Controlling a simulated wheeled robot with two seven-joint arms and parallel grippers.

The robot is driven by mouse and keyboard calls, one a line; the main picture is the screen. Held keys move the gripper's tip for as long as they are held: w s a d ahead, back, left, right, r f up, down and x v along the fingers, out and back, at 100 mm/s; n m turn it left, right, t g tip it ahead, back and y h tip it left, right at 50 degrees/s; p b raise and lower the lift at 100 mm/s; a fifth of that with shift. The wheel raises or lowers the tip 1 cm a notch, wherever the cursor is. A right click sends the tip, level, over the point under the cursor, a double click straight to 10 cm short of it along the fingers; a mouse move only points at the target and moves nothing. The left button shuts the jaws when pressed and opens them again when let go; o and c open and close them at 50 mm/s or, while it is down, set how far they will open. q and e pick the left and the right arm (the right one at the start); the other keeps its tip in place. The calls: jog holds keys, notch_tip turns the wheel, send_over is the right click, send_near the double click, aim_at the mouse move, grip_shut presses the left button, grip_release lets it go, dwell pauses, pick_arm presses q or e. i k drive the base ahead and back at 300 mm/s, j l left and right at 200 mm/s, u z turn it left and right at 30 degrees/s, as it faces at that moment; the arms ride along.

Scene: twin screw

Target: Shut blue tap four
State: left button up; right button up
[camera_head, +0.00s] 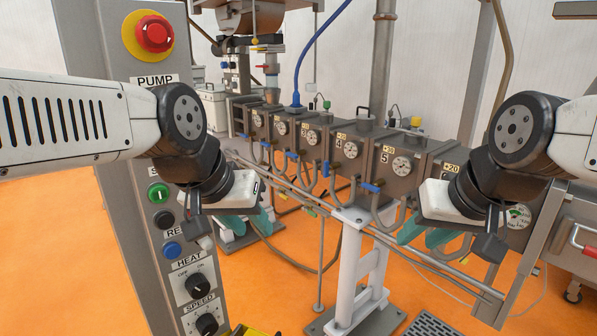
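Several small blue taps hang along the front of the grey row of numbered barrel blocks. One blue tap (371,187) is below block 5 (400,165), and another blue tap (325,168) is at the lower left of block 4 (347,152). More blue taps (292,155) sit further left. I cannot tell for sure which tap is number four. My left gripper (250,223) is left of and below the taps, its teal fingers apart and empty. My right gripper (424,235) is right of and below the tap under block 5, also with teal fingers apart and empty.
A grey control panel (115,105) with a red stop button (154,33) and dials stands at the left. Pipes (400,245) run below the blocks. A white support stand (350,265) rises from the orange floor between my grippers. A metal cabinet is at the right.

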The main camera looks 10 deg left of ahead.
aim_at(326, 167)
jog(key=i+l+u, duration=0.25)
jog(key=i+l, duration=0.4)
jog(key=i, duration=0.15)
jog(key=i+l+u, duration=0.15)
jog(key=i+j, duration=0.05)
jog(key=i, duration=0.1)
